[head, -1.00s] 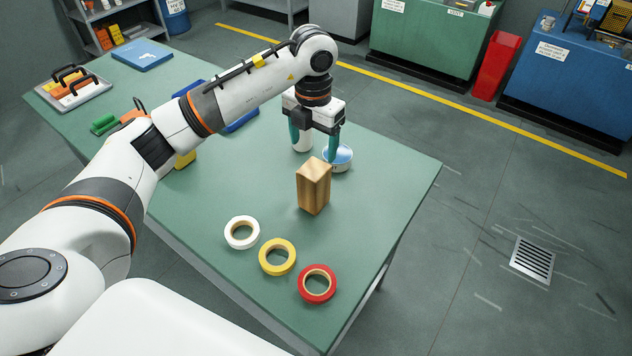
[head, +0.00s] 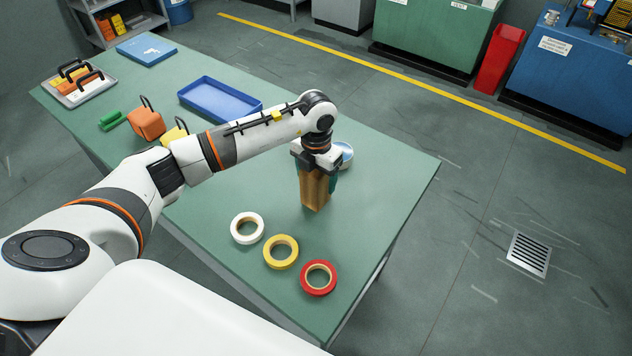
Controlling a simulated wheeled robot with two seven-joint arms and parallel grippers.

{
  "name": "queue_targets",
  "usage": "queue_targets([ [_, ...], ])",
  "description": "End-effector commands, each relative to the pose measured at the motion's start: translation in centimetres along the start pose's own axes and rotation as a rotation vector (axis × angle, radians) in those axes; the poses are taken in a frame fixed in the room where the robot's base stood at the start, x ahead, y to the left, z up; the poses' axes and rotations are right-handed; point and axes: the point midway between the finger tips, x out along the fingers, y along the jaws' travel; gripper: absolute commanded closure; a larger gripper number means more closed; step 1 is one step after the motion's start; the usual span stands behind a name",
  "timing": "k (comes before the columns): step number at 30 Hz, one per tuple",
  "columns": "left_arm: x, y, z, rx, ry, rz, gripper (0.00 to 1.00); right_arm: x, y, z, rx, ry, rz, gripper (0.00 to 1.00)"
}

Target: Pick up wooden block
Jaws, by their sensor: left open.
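The wooden block (head: 315,193) stands upright on the green table, toward its right end. My left gripper (head: 316,172) points down over the top of the block, with its teal fingers at the block's sides. The jaws are open. The top of the block is hidden by the gripper, and I cannot tell whether a finger touches it. My right gripper is not in view.
White tape (head: 247,228), yellow tape (head: 281,252) and red tape (head: 318,278) lie in front of the block. A round tin (head: 345,153) sits just behind it, partly hidden. A blue tray (head: 215,100) lies farther left on the green table (head: 385,185).

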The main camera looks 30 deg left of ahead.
Motion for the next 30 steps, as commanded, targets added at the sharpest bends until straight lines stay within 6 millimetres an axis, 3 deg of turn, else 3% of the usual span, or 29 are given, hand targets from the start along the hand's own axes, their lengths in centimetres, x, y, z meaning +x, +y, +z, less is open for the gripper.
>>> queue_targets([
  [3, 0.0, 0.0, 0.0, 0.0, 0.0, 0.0, 0.27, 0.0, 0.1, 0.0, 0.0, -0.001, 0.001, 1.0],
  [13, -0.1, 0.0, 0.0, 0.0, 0.0, 0.0, 0.81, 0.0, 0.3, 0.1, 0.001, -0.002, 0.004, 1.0],
  [23, -1.0, 0.0, -0.1, 0.0, 0.004, 0.0, 0.81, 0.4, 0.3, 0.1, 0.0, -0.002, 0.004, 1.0],
  [30, -5.5, -0.1, -0.2, 0.0, 0.008, -0.001, 0.81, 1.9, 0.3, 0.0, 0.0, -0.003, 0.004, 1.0],
])
